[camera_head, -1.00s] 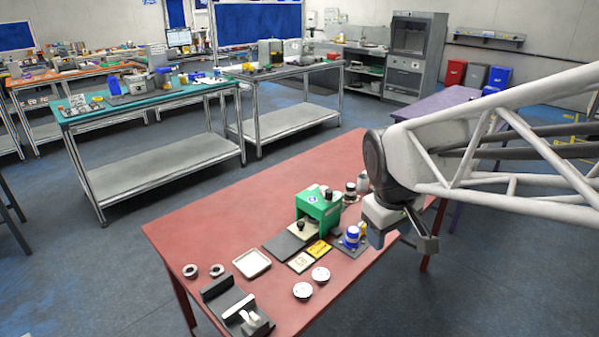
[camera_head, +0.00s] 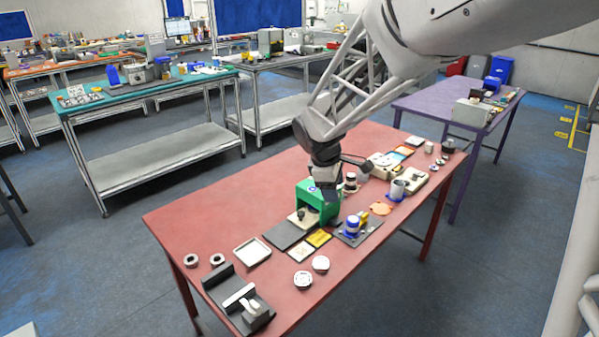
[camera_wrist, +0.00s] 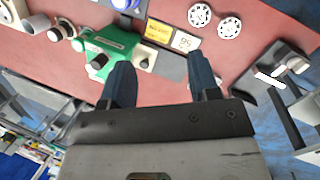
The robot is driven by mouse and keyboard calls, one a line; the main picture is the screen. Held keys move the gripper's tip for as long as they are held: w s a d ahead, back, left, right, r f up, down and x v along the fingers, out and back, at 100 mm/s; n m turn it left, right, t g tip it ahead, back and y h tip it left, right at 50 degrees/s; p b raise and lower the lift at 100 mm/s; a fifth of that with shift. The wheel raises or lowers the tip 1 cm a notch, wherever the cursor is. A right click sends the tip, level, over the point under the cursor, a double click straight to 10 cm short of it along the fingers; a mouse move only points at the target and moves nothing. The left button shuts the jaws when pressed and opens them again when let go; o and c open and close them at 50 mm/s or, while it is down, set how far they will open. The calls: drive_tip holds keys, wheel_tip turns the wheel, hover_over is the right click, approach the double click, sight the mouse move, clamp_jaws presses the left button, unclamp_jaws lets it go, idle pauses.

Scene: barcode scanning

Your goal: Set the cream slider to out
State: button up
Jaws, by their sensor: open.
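A dark fixture (camera_head: 222,282) stands at the front left corner of the red table. It carries a pale bar (camera_head: 238,296) and a pale block (camera_head: 252,307), both whitish to cream; I cannot tell which of them is the slider or read any marks. In the wrist view the fixture (camera_wrist: 290,112) is at the right, with its pale bar (camera_wrist: 270,80) showing. My gripper (camera_head: 330,192) is over the middle of the table, by the green device, well to the right of and behind the fixture. Its fingers (camera_wrist: 162,76) are apart with nothing between them.
The green device (camera_head: 310,199) stands close under my gripper. A white tray (camera_head: 251,252), two round white discs (camera_head: 302,280), small rings (camera_head: 217,259) and a yellow card (camera_head: 319,237) lie between. Cream devices (camera_head: 413,180) stand farther right. The table's left rear is clear.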

drive_tip(key=w+a+f+n, duration=0.4)
drive_tip(key=w+a+f, duration=0.15)
drive_tip(key=w, duration=0.25)
drive_tip(key=n+h, duration=0.1)
drive_tip(key=n, duration=0.3)
approach(300, 213)
drive_tip(key=f, duration=0.1)
drive_tip(key=shift+w+d+f, duration=0.1)
drive_tip(key=shift+w+f, duration=0.1)
drive_tip(key=shift+f, duration=0.1)
drive_tip(key=shift+x, duration=3.8)
drive_tip(key=shift+d, duration=0.2)
clamp_jaws()
